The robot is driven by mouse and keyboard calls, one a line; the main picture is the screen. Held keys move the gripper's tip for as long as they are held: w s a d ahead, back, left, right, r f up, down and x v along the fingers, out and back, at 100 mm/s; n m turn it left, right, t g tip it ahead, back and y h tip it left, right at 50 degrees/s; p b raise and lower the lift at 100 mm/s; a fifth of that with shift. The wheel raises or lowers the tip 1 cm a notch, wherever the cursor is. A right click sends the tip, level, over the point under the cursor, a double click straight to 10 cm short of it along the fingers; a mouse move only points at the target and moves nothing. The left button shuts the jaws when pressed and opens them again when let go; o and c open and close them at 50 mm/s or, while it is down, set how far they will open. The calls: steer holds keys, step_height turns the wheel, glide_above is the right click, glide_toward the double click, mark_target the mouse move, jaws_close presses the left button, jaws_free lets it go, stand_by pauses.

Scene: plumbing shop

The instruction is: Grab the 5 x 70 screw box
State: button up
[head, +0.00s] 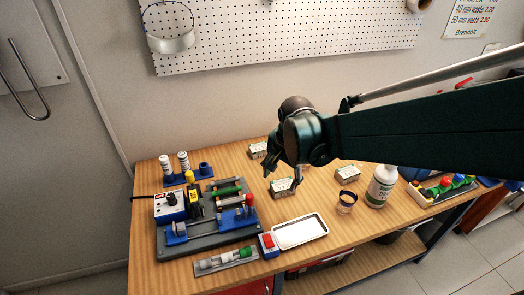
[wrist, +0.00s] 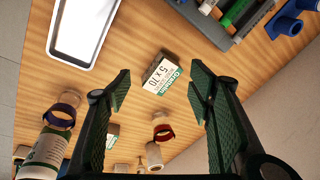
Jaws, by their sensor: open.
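The 5 x 70 screw box (wrist: 163,77) is a small white and green carton with its label readable in the wrist view. It lies on the wooden bench, between and beyond the fingertips of my gripper (wrist: 160,88). The fingers are spread wide on either side of it in the picture and nothing is held. In the head view my gripper (head: 283,174) points down over a small box (head: 284,189), which appears to be the same one. I cannot tell the exact height left between fingertips and box.
Similar boxes stand behind (head: 258,150) and to the right (head: 347,173). A white tray (head: 300,231) lies in front. A small cup (head: 346,202) and a white bottle (head: 381,186) stand at right. A grey fixture with blue parts (head: 207,235) fills the left.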

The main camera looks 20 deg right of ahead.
mark_target(283, 183)
steer(key=w+m+p, duration=0.1)
steer(key=w+d+f+m+g+p, duration=0.1)
steer(key=w+p, duration=0.1)
steer(key=w+d+m+p, duration=0.1)
steer(key=m, duration=0.1)
steer(key=shift+w+d+f+g+p, duration=0.1)
steer(key=shift+w+f+g+p, duration=0.05)
steer(key=shift+f+g+p, duration=0.25)
steer(key=shift+w+d+f+m+g+p, duration=0.25)
steer(key=shift+w+d+f+m+p, duration=0.15)
steer(key=shift+f+m+p, duration=0.25)
steer(key=shift+w+d+f+m+g+p, duration=0.25)
steer(key=shift+w+f+m+p, duration=0.25)
steer(key=shift+m+p, duration=0.25)
steer(key=shift+f, duration=0.15)
steer(key=shift+f, duration=0.1)
steer(key=shift+f, duration=1.2)
steer(key=shift+f, duration=2.55)
